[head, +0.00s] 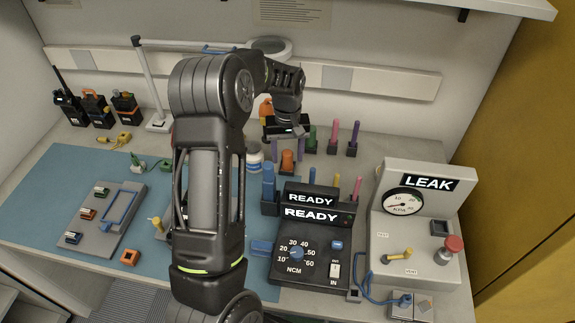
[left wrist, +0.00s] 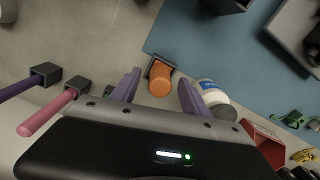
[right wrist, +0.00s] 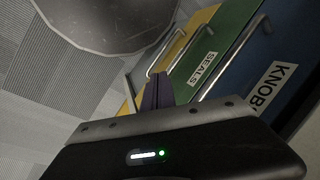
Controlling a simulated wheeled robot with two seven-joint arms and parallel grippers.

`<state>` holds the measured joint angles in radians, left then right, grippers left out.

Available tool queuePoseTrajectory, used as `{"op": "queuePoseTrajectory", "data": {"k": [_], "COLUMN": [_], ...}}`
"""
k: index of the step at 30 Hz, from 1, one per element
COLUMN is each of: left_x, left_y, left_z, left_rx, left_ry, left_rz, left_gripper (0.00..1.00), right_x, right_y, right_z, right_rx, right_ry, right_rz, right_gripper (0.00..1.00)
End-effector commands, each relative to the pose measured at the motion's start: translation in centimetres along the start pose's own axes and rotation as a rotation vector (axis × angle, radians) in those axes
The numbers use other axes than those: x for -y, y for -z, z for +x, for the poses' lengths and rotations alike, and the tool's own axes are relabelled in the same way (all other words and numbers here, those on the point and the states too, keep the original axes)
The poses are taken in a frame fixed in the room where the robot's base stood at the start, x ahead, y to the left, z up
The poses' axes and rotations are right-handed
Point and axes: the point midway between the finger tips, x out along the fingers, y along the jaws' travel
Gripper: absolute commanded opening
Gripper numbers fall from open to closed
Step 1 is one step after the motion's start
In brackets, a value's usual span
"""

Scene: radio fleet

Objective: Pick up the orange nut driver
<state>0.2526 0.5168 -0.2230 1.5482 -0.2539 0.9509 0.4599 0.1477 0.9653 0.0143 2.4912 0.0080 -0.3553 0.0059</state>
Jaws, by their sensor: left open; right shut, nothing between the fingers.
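The orange nut driver (head: 287,161) stands upright in a small dark holder on the bench, beside a white jar (head: 254,158). In the left wrist view the orange nut driver (left wrist: 161,80) shows between and beyond the fingertips, seen from above. My left gripper (head: 287,136) is open above and behind it, with nothing held; its purple fingers (left wrist: 161,90) are spread. I cannot tell the exact height gap. My right gripper (right wrist: 158,92) is shut and empty, low in front of labelled drawers; it does not show in the head view.
Pink (head: 333,136) and purple (head: 353,138) drivers stand right of my left gripper, with a green one (head: 311,138) closer. Blue drivers (head: 268,180) and the black READY box (head: 310,245) stand nearer. The leak tester (head: 415,235) is at right.

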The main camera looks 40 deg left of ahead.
Motion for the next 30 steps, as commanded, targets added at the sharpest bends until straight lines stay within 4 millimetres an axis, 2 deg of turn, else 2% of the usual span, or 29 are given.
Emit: {"op": "queuePoseTrajectory", "data": {"k": [18,30], "left_x": [0.00,0.00], "left_y": [0.00,0.00], "left_z": [0.02,0.02], "left_rx": [0.000,0.000], "left_ry": [0.000,0.000], "left_rz": [0.000,0.000], "left_gripper": [0.53,0.20], "right_x": [0.02,0.02], "right_y": [0.00,-0.01], "right_z": [-0.03,-0.02], "right_rx": [0.000,0.000], "right_ry": [0.000,0.000], "right_rz": [0.000,0.000], "right_gripper": [0.00,0.00]}}
